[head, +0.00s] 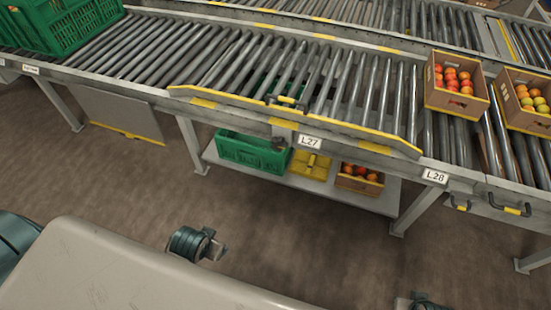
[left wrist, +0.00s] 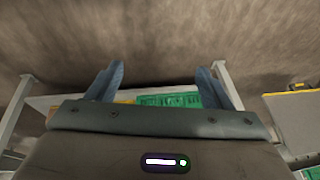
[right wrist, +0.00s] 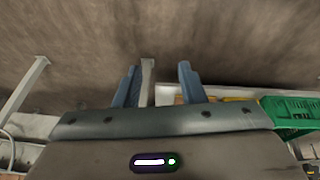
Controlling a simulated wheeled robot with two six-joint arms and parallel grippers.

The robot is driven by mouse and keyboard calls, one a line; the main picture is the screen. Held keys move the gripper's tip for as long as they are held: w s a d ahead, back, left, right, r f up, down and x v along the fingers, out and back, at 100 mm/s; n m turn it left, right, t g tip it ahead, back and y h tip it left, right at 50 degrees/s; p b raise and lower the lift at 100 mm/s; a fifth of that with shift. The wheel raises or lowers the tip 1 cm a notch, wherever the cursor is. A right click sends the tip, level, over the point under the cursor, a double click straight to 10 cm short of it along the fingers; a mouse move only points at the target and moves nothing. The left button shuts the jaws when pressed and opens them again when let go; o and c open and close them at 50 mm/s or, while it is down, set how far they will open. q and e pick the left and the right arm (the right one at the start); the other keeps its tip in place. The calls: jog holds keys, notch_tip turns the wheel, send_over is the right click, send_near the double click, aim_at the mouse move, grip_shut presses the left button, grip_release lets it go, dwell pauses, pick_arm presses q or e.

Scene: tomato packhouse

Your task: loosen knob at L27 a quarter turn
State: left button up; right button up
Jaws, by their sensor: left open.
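The white L27 label (head: 310,142) is on the front beam of the roller conveyor in the head view. Just left of it, a small dark knob (head: 279,144) sits under a bracket below the yellow-edged guide rail (head: 345,126). The knob's turn angle is too small to read. My left gripper (left wrist: 160,66) is open and empty in the left wrist view, apart from the conveyor, with the lower shelf beyond its fingers. My right gripper (right wrist: 159,66) is open and empty, its fingers closer together. The knob is not discernible in either wrist view.
Under the conveyor, a shelf (head: 375,195) holds a green crate (head: 250,153), a yellow box (head: 311,166) and a box of tomatoes (head: 360,179). The L28 label (head: 435,177) is further right. Fruit boxes stand on the right rollers. The floor before the conveyor is clear.

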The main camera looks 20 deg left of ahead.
pick_arm(q)
jog(key=w+r+m+t+b, duration=0.3)
jog(key=w, duration=0.3)
jog(key=m+t+h, duration=0.2)
jog(key=m+t, duration=0.9)
jog(key=m, duration=0.3)
send_near(278, 146)
jog(key=w, duration=0.2)
jog(key=w+b, duration=0.1)
jog(key=w, duration=0.5)
jog(key=shift+f+b, duration=0.3)
jog(key=shift+w, duration=0.45)
pick_arm(e)
jog(key=w+a+r+t, duration=0.1)
jog(key=w+r+t, duration=0.2)
jog(key=r+t, duration=0.3)
jog(key=w+a+r+t+y, duration=0.1)
jog(key=w+r+t, duration=0.2)
jog(key=r, duration=1.2)
jog(key=w+a+r+t+y, duration=0.1)
jog(key=w+r+t, duration=0.2)
jog(key=r+t, duration=0.7)
jog(key=shift+a+r, duration=0.35)
jog(key=shift+a, duration=0.05)
pick_arm(q)
jog(key=shift+d, duration=0.1)
jog(key=c, duration=1)
